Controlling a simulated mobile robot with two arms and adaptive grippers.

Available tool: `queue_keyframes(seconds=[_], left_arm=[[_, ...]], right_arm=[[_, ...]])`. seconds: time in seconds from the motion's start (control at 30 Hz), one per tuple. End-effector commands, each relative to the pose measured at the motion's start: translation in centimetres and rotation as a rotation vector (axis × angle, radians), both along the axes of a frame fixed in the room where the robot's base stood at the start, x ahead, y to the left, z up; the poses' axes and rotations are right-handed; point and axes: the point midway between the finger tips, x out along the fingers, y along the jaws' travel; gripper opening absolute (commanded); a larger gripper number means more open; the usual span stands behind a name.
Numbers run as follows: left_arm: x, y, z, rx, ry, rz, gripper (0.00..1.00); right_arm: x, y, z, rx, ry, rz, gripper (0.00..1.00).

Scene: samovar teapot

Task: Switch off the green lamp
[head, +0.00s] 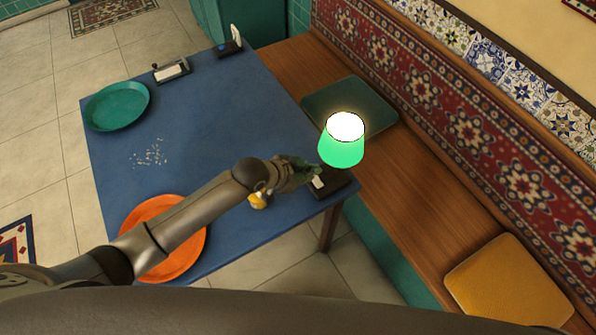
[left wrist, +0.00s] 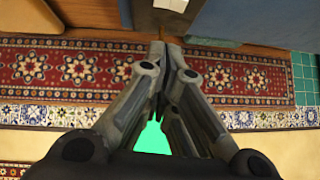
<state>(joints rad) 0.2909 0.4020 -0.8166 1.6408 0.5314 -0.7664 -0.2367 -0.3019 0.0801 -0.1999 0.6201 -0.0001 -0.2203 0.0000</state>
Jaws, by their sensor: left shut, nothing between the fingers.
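The green lamp (head: 341,147) is lit. Its shade glows green with a bright white top, above a dark base (head: 335,182) at the right corner of the blue table. A small white switch (head: 318,183) shows on the base. My left gripper (head: 312,171) is shut and empty, right at the lamp's base, below and left of the shade. I cannot tell whether the fingertips touch the switch. My right gripper is not in view.
A wooden bench (head: 400,180) with cushions runs along the right.

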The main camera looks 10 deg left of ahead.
Motion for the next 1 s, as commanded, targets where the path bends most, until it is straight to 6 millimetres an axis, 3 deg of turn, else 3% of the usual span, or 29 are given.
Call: queue_keyframes(seconds=[0.4,1.0], left_arm=[[-2.5,2.6,3.4,0.000,0.001,-0.001,0.00],[-2.6,2.7,3.7,0.000,0.001,-0.001,0.00]], right_arm=[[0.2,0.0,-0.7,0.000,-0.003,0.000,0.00],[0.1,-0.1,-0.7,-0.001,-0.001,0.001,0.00]])
